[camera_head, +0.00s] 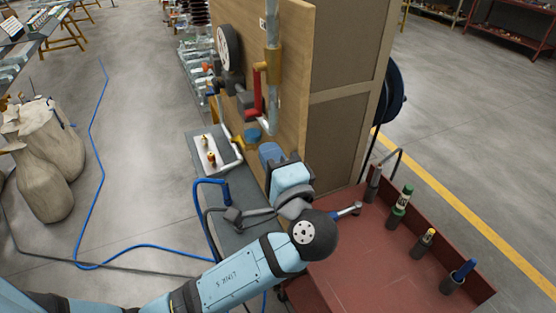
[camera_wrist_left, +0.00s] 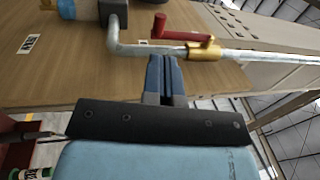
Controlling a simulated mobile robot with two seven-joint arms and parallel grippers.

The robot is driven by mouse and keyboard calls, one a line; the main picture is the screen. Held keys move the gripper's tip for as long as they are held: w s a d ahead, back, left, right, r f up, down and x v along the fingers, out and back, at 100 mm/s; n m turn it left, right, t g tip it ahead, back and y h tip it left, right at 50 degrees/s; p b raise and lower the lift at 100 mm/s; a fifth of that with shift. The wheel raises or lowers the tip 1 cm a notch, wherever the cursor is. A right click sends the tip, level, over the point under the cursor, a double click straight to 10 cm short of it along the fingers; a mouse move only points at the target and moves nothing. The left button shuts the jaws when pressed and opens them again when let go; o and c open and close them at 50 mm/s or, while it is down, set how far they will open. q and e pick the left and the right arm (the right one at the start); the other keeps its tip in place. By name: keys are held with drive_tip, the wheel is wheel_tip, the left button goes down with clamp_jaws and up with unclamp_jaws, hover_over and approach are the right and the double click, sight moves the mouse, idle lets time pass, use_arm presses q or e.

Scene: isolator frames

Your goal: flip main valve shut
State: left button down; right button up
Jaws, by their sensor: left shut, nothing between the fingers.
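The main valve has a brass body (camera_head: 262,74) on a grey pipe that runs down the wooden panel. Its red lever (camera_head: 257,95) points down, roughly along the pipe. In the left wrist view, the red lever (camera_wrist_left: 182,36) and brass body (camera_wrist_left: 204,51) show just beyond my fingertips. My left gripper (camera_head: 269,153) is below the lever, close to the panel. Its blue fingers (camera_wrist_left: 164,72) are together with nothing between them. The tips look near the pipe; I cannot tell whether they touch it. My right gripper is in neither view.
The wooden panel (camera_head: 291,60) stands close beside the left gripper. A round gauge (camera_head: 228,48) is fixed higher up. Sacks (camera_head: 42,170) and a blue hose (camera_head: 92,160) lie on the floor at left.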

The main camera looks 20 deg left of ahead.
sight(250, 117)
use_arm(q)
drive_tip(key=p+x, duration=0.2)
drive_tip(key=x, duration=0.4)
drive_tip(key=shift+w+a+r, duration=0.15)
drive_tip(key=shift+a+r, duration=0.05)
drive_tip(key=shift+w+a, duration=0.25)
drive_tip(key=shift+a, duration=0.05)
drive_tip(key=shift+w+a+p, duration=0.2)
drive_tip(key=shift+a+p, duration=0.05)
drive_tip(key=shift+p, duration=0.1)
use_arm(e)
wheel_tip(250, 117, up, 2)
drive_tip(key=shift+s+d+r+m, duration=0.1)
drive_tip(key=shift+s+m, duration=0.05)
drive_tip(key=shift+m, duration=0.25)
use_arm(q)
drive_tip(key=shift+w+f, duration=0.1)
drive_tip(key=shift+f, duration=0.05)
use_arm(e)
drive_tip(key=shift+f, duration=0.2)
